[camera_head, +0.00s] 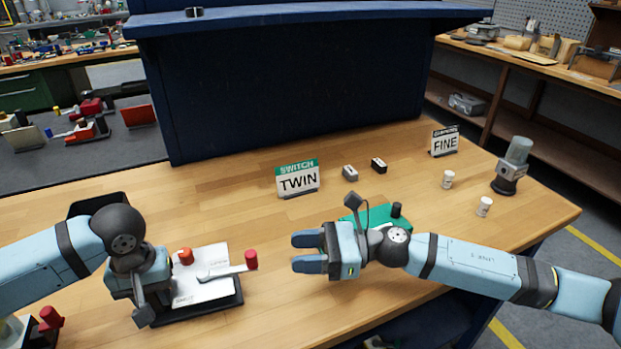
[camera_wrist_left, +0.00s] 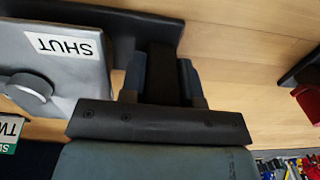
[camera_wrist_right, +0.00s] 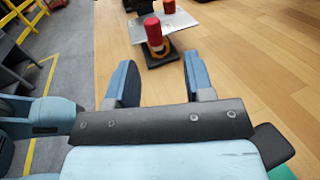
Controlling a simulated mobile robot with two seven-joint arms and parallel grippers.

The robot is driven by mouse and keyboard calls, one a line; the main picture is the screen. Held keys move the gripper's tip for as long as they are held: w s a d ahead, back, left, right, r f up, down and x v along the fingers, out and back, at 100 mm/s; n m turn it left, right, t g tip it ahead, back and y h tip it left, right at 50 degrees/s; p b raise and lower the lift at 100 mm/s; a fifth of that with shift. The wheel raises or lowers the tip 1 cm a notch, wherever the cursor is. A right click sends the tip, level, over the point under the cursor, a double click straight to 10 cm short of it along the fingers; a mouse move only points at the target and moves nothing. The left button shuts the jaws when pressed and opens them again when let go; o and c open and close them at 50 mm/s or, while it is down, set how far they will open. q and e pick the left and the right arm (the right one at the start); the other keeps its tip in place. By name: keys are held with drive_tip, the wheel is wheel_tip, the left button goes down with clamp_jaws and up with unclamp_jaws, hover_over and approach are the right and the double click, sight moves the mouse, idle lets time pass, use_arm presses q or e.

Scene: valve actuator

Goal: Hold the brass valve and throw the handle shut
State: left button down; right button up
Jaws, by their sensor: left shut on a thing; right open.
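The valve unit is a silver plate (camera_head: 210,286) marked SHUT on a black base (camera_head: 215,307), front left on the bench. Its grey handle (camera_head: 222,273) points right and ends in a red knob (camera_head: 251,260); an orange-red cap (camera_head: 186,257) stands at the back of the plate. My left gripper (camera_wrist_left: 160,80) is shut on a black bar at the unit's side; the arm hides part of it in the head view. My right gripper (camera_head: 306,252) is open and empty, right of the red knob and apart from it. The knob (camera_wrist_right: 152,28) shows beyond its fingers (camera_wrist_right: 160,85).
A green unit (camera_head: 358,217) stands behind my right wrist. Bench between valve and right gripper is clear.

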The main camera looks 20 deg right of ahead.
drive_tip(key=shift+s+d+m+t, duration=0.3)
drive_tip(key=shift+s+d+m, duration=0.05)
drive_tip(key=shift+m, duration=0.25)
drive_tip(key=w+d+r+m+t+h, duration=0.2)
drive_tip(key=w+d+r+m+t, duration=0.3)
drive_tip(key=d+r+m+t, duration=0.2)
wheel_tip(320, 180, up, 2)
drive_tip(key=shift+w+d+r+m+t, duration=0.25)
drive_tip(key=shift+d+m, duration=0.25)
drive_tip(key=shift+d, duration=0.65)
drive_tip(key=shift+c, duration=0.5)
